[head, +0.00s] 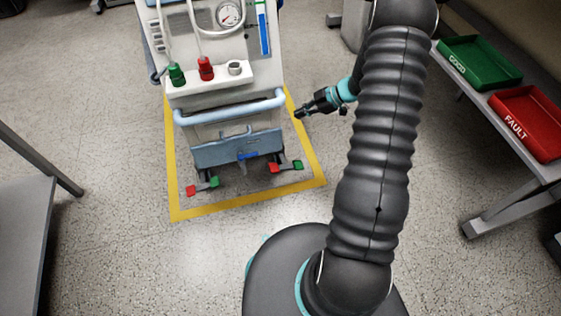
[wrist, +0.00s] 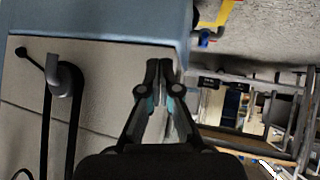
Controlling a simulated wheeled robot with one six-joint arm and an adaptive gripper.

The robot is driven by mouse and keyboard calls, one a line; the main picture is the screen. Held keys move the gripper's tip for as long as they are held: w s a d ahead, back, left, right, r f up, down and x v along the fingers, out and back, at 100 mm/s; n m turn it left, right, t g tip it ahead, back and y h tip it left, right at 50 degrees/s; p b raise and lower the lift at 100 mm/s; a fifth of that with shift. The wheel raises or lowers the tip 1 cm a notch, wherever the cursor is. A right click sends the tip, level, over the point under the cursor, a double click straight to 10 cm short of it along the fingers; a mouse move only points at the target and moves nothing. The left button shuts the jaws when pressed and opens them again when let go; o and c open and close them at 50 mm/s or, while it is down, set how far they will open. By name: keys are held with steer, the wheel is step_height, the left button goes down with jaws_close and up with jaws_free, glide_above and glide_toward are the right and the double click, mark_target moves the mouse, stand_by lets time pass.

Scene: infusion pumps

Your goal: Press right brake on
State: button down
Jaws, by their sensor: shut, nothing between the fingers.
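The pump cart (head: 215,110) stands upright inside a yellow floor outline. Low at its front right is the right brake, with a red pedal (head: 273,168) and a green pedal (head: 298,165) at a caster. The left brake has a red pedal (head: 191,190) and a green pedal (head: 214,182). My gripper (head: 298,114) is right of the cart, beside the right end of its blue handle bar (head: 230,107), and above the right brake in the picture. In the wrist view my gripper (wrist: 158,68) is shut and empty. I cannot tell its exact gap from the cart.
A bench at right carries a green GOOD tray (head: 480,62) and a red FAULT tray (head: 528,122). A grey table (head: 22,230) stands at left. The speckled floor (head: 130,270) in front of the cart is clear. A yellow line (wrist: 215,12) shows in the wrist view.

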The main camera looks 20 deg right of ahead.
steer(key=s+f+n+g+y, duration=0.1)
steer(key=s+f+g+y, duration=0.1)
steer(key=s+f, duration=0.4)
steer(key=shift+s+f+g, duration=0.15)
steer(key=shift+s+g, duration=0.45)
steer(key=shift+g, duration=0.2)
steer(key=shift+a, duration=0.1)
steer(key=b, duration=0.2)
glide_above(272, 166)
steer(key=d, duration=0.4)
step_height(272, 166, down, 6)
steer(key=shift+s+a+r, duration=0.1)
steer(key=shift+a+r, duration=0.05)
step_height(272, 166, down, 2)
steer(key=shift+a+f, duration=0.1)
steer(key=shift+f, duration=0.05)
steer(key=shift+a+f, duration=0.15)
steer(key=shift+f, duration=0.45)
